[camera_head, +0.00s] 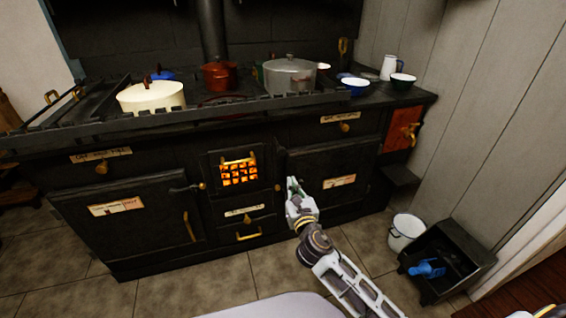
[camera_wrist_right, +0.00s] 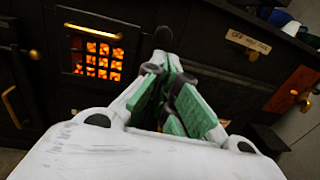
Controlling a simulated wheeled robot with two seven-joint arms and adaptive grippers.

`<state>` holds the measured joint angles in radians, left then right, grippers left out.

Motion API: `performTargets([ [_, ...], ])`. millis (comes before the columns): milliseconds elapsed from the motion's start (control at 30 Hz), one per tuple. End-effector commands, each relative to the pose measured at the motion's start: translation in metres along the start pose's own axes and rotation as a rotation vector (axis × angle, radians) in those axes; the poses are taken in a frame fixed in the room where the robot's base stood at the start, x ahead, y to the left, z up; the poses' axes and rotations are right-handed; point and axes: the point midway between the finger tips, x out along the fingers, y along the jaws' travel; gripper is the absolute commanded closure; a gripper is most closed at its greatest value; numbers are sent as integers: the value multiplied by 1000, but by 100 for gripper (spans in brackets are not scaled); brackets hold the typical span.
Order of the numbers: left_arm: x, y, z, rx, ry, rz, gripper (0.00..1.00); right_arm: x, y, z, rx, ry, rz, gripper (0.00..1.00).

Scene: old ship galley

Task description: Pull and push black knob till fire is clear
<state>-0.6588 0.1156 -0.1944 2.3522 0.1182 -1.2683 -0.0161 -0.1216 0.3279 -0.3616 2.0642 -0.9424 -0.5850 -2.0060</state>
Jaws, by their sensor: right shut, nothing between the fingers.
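The black stove has a small central firebox (camera_head: 239,174) with orange fire glowing behind a barred grate. The fire also shows at the upper left of the right wrist view (camera_wrist_right: 97,60). A small dark rounded piece, which looks like the black knob (camera_wrist_right: 163,35), stands just beyond my fingertips in the wrist view. In the head view it is hard to make out against the black stove front. My right gripper (camera_head: 291,186) is shut and empty, right of the firebox and in front of the stove. Its green finger pads show in the wrist view (camera_wrist_right: 178,98). My left gripper is not in view.
A cream pot (camera_head: 150,97), a red pot (camera_head: 221,77) and a grey pot (camera_head: 290,77) stand on the stove top behind a rail. A white bucket (camera_head: 405,232) and a black coal box (camera_head: 447,262) with a blue scoop stand on the floor at right.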

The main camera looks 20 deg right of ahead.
Motion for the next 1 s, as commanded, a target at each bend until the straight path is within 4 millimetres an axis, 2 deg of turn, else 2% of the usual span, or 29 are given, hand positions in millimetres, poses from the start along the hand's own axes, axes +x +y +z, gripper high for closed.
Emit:
performTargets([
  [367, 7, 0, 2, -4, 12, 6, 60, 15, 0, 0, 0, -1, -1, 100],
  [1000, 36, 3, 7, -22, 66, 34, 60, 67, 0, -1, 0, -1, -1, 100],
])
